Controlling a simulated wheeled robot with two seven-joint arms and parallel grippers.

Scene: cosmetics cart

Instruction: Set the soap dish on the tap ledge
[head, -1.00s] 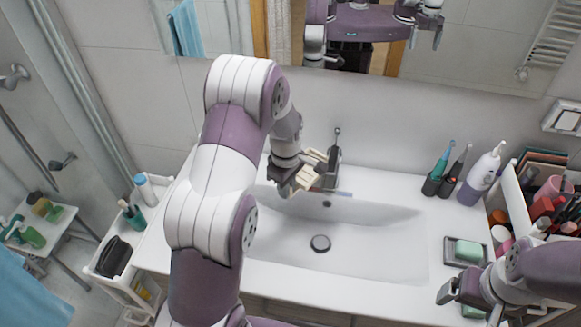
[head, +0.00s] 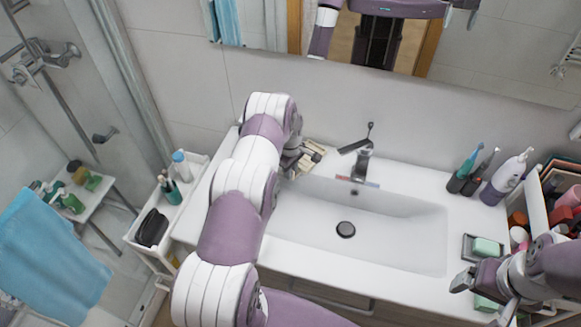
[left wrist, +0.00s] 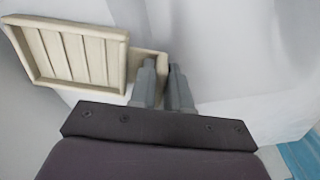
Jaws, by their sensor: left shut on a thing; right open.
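A pale wooden slatted soap dish (head: 314,152) is in my left gripper (head: 297,160), left of the tap and over the back left of the basin counter. My arm hides part of the dish in the head view. In the left wrist view the soap dish (left wrist: 78,52) shows its slatted inside and raised rim, with the fingers (left wrist: 163,82) shut on its end tab. I cannot tell whether it touches the counter. The tap (head: 361,160) stands on the tap ledge (head: 408,178) behind the basin. My right gripper (head: 463,281) is open and empty at the lower right.
A dark dish with green soap (head: 484,248) sits on the counter's right. Toothbrush cups (head: 460,183) and a white-purple bottle (head: 508,178) stand at the back right. A white cart (head: 190,212) stands at the left. The basin (head: 390,237) is empty.

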